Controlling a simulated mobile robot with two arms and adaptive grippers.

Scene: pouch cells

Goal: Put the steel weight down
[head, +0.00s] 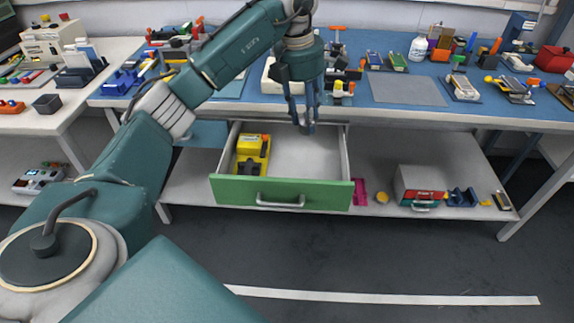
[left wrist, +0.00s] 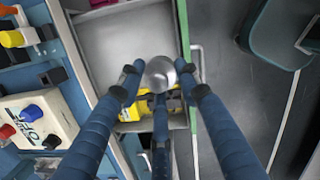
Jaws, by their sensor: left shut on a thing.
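My left gripper (head: 304,118) hangs above the open drawer, fingers pointing down. In the left wrist view the left gripper (left wrist: 162,85) is shut on the steel weight (left wrist: 160,72), a rounded, shiny grey piece between the fingertips. In the head view the fingers mostly hide the weight. The drawer (head: 240,192) has a green front with a grey handle and a pale floor. A yellow and black device (head: 252,152) lies in its left part; the right part is bare. My right gripper is not in view.
The blue bench top (head: 350,100) behind the drawer is crowded with tools and small parts. A grey mat (head: 407,90) there is bare. On the lower shelf right of the drawer stand a magenta part (head: 359,192) and a red-and-green box (head: 420,187).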

